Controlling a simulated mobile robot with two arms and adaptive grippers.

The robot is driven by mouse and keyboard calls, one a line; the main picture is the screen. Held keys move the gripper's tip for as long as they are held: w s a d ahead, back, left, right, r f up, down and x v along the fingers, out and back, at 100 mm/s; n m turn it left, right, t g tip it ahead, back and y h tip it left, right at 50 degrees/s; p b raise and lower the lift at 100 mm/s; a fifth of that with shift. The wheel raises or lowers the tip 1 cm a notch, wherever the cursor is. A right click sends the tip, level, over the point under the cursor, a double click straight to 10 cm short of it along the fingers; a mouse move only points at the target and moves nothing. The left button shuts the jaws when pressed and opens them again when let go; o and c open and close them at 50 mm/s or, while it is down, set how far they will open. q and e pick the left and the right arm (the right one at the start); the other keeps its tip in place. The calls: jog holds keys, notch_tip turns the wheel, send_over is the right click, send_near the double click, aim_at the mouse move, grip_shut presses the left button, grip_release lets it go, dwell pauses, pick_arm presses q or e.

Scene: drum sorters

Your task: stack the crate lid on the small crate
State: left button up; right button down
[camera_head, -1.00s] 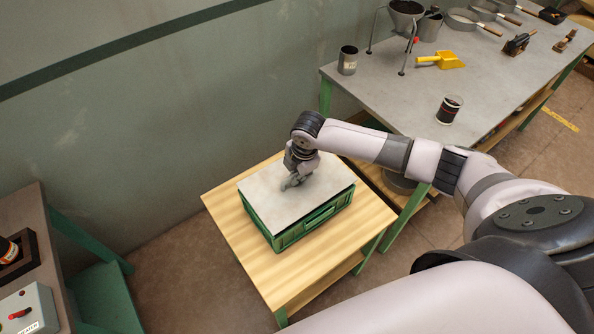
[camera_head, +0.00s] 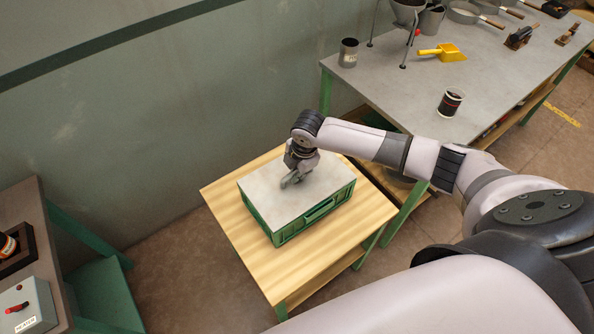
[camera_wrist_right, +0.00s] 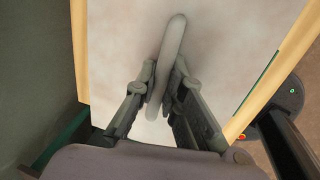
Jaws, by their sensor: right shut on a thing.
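The crate lid (camera_head: 264,204) is a flat light-grey panel lying over the top of the small green crate (camera_head: 318,212). The crate stands on a small wooden table. My right gripper (camera_head: 292,181) is at the middle of the lid. In the right wrist view the gripper (camera_wrist_right: 162,95) is shut on the lid's raised grey bar handle (camera_wrist_right: 173,45), and the lid's pale surface (camera_wrist_right: 115,50) fills most of the picture. The lid looks level and lined up with the crate's rim; I cannot tell whether a thin gap is left. My left gripper is not in view.
The wooden table (camera_head: 235,208) has bare top around the crate. A grey workbench (camera_head: 400,85) with a yellow scoop (camera_head: 443,53), a dark can (camera_head: 450,103) and a metal cup (camera_head: 348,53) stands at upper right. A bench with a switch box (camera_head: 25,307) is at left. A wall stands behind.

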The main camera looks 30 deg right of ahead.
jog(key=shift+f, duration=0.4)
dwell(0.4)
jog(key=c, duration=1.6)
grip_release()
